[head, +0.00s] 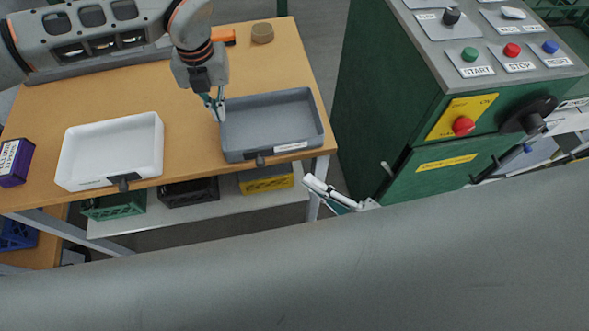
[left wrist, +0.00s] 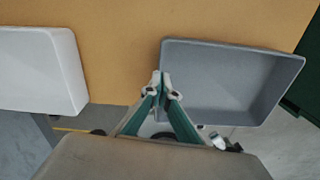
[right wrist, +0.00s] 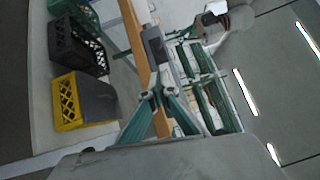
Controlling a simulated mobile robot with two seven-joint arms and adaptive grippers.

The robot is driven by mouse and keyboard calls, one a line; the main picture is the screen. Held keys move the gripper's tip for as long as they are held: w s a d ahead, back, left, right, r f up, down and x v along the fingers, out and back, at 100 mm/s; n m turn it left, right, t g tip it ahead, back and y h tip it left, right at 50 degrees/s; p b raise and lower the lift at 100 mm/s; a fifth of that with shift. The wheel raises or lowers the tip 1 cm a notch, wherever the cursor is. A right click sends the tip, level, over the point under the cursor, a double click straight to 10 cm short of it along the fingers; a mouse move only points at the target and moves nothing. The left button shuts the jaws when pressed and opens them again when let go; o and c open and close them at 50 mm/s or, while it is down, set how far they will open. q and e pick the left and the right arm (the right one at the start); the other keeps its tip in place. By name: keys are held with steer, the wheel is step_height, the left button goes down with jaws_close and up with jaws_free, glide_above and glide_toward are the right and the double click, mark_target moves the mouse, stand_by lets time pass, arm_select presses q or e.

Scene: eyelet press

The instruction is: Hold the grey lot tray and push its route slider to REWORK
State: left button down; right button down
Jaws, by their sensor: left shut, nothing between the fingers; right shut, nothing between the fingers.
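The grey lot tray (head: 314,115) sits empty on the wooden table near its right front corner. A dark slider knob (head: 260,160) and a white label (head: 291,147) are on its front wall; the label is too small to read. My left gripper (head: 218,113) is shut and empty at the tray's left wall. In the left wrist view its tips (left wrist: 161,84) overlap the grey tray's left rim (left wrist: 162,60); contact cannot be told. My right gripper (head: 314,183) is low in front of the table's right corner, apart from the tray. Its tips look shut in the right wrist view (right wrist: 158,93).
A white tray (head: 68,150) with a dark front knob (head: 124,181) stands left. A purple box (head: 14,162) is at the far left. Crates, including a yellow one (head: 266,181), sit on the lower shelf. A green machine (head: 400,110) stands right of the table.

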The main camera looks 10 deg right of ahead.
arm_select(q)
steer(key=shift+s+f, duration=0.2)
steer(key=shift+f, duration=0.15)
arm_select(e)
steer(key=shift+v, duration=2.15)
arm_select(q)
steer(key=shift+r, duration=0.1)
